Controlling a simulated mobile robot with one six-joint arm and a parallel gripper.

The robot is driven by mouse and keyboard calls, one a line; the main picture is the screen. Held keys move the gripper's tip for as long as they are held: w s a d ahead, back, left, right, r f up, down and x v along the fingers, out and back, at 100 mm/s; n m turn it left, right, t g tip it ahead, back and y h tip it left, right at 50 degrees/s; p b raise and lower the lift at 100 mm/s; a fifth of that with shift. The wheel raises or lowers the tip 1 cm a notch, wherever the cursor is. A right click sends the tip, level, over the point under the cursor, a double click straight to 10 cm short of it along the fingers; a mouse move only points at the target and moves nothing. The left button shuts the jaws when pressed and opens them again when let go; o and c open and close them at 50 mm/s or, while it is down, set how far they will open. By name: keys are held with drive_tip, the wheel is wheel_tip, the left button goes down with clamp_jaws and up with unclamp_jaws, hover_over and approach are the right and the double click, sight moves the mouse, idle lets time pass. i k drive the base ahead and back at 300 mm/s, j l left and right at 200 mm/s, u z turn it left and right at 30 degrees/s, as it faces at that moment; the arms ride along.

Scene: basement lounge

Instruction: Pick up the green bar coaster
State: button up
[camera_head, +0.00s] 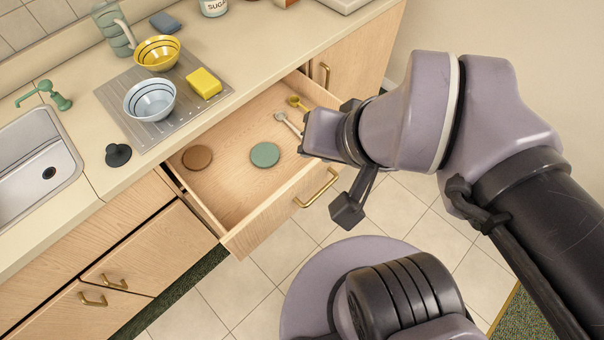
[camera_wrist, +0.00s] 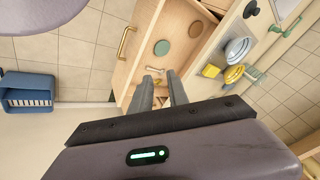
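The green bar coaster (camera_head: 265,154) lies flat on the floor of the open wooden drawer (camera_head: 223,205), right of a brown coaster (camera_head: 197,158). In the wrist view the green coaster (camera_wrist: 162,47) lies beyond my fingertips, apart from them. My gripper (camera_wrist: 160,75) is open, with its two fingers spread and nothing between them. In the head view my gripper end (camera_head: 318,135) is above the drawer's right side, to the right of the green coaster. Its fingers are not clear there.
Utensils (camera_head: 289,122) lie in the drawer's right part near my gripper. On the counter stand a drainboard with a yellow bowl (camera_head: 157,53), a pale blue bowl (camera_head: 150,99) and a yellow sponge (camera_head: 204,83). A sink (camera_head: 35,155) is at left. A blue crate (camera_wrist: 28,93) is on the floor.

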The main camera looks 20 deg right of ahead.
sight(263, 155)
drive_tip(key=i+l+u, duration=0.15)
drive_tip(key=u, duration=0.3)
drive_tip(key=i+l+u, duration=0.1)
drive_tip(key=l+u, duration=0.3)
drive_tip(key=i+l+u, duration=0.1)
drive_tip(key=l+u, duration=0.2)
drive_tip(key=u, duration=0.15)
drive_tip(key=l+u, duration=0.65)
drive_tip(key=u, duration=0.2)
